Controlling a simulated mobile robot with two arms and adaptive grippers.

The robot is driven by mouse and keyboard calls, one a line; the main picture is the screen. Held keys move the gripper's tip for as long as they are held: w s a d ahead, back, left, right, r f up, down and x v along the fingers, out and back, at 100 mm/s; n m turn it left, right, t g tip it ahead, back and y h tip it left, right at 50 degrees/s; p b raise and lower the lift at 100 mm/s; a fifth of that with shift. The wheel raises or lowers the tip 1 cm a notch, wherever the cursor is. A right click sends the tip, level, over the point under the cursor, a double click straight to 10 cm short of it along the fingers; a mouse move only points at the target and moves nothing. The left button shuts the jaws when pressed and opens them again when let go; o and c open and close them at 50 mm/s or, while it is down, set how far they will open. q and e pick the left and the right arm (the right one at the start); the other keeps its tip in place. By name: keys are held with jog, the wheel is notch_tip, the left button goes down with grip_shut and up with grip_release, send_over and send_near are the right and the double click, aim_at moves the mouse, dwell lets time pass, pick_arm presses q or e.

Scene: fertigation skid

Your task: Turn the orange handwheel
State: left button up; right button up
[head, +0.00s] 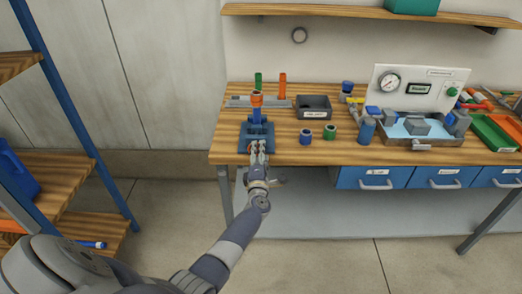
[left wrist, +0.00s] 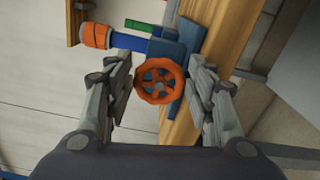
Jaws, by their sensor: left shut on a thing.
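The orange handwheel (left wrist: 160,86) faces the camera in the left wrist view, on the front of a blue valve (head: 257,132) near the bench's front edge. The valve has an upright blue pipe with an orange end (head: 257,98); this end also shows in the left wrist view (left wrist: 97,36). My left gripper (head: 258,147) is at the front of the valve, its fingers on both sides of the handwheel, shut on it. In the head view the gripper hides most of the wheel. My right gripper is not in view.
Behind the valve stand a green tube (head: 258,80) and an orange tube (head: 282,86). To the right are a dark bin (head: 314,113), blue and green rings (head: 306,136) and a gauge panel (head: 415,88). Blue drawers (head: 374,178) hang below. A shelf rack (head: 62,180) stands left.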

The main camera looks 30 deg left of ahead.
pick_arm(q)
jog(key=shift+s+a+r+m+p, duration=0.1)
jog(key=shift+a+m+p, duration=0.45)
jog(key=shift+m, duration=2.3)
jog(key=shift+w+a+m+p, duration=0.1)
jog(key=shift+m+p, duration=0.95)
jog(key=shift+m, duration=1.85)
jog(key=shift+s+a+r+m+p, duration=0.1)
jog(key=shift+a+m+p, duration=0.45)
jog(key=shift+m, duration=2.3)
jog(key=shift+d+f, duration=0.1)
jog(key=shift+d, duration=0.15)
jog(key=o, duration=1.1)
jog(key=shift+c, duration=0.2)
jog(key=shift+d+f, duration=0.1)
jog(key=shift+f, duration=0.25)
jog(key=shift+d, duration=0.1)
